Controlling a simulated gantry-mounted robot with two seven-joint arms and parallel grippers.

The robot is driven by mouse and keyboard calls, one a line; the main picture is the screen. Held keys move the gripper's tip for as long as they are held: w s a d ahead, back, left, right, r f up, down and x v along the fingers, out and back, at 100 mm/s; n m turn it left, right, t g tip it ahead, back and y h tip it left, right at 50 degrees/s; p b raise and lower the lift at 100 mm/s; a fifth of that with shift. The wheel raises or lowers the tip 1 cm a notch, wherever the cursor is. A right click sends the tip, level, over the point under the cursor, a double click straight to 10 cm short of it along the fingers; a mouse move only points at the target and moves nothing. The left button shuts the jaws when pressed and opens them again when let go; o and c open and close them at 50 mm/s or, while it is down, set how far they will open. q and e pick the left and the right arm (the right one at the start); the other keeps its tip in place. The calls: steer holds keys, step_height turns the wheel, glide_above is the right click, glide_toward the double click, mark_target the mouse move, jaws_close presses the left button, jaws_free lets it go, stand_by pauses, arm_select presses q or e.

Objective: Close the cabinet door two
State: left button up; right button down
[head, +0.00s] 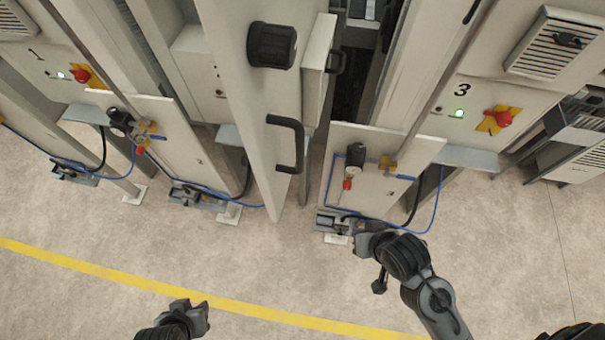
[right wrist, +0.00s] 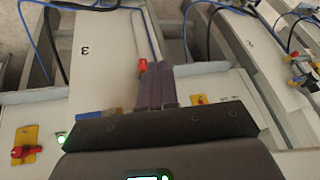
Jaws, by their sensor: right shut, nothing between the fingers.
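The cabinet door (head: 240,90) between sections 1 and 3 stands swung open, jutting out toward me, with a dark cabinet opening (head: 352,85) to its right. I take it as door two; no number shows on it. It carries a black handle (head: 287,145) and a black knob (head: 271,45). My right gripper (head: 362,243) is low, right of and below the door's bottom end, apart from the handle. In the right wrist view its fingers (right wrist: 155,86) are together and empty. My left gripper (head: 203,318) is at the bottom, over the floor; its jaw state is unclear.
The panel marked 3 (head: 450,85) has a red emergency button (head: 503,118) on yellow. Lower boxes with blue hoses (head: 345,190) and valves stand either side of the door. A yellow line (head: 110,276) crosses the floor. The floor in front is clear.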

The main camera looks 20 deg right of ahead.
mark_target(288, 186)
steer(key=w+r+m+t+y, duration=0.1)
steer(key=w+r+m+t, duration=0.5)
steer(key=w+m, duration=0.1)
step_height(288, 186, up, 9)
steer(key=s+m+t+y+b, duration=0.15)
steer(key=y+b, duration=0.35)
steer(key=y, duration=0.8)
steer(key=w+a+n+g, duration=0.1)
steer(key=a, duration=0.2)
steer(key=w+a+f+n+g+b, duration=0.1)
steer(key=w+a+n, duration=0.1)
steer(key=a, duration=0.1)
steer(key=w+a+n+g, duration=0.1)
steer(key=a, duration=0.2)
steer(key=shift+w+a+f+g, duration=0.25)
steer(key=shift+a+f, duration=0.15)
steer(key=shift+x, duration=0.95)
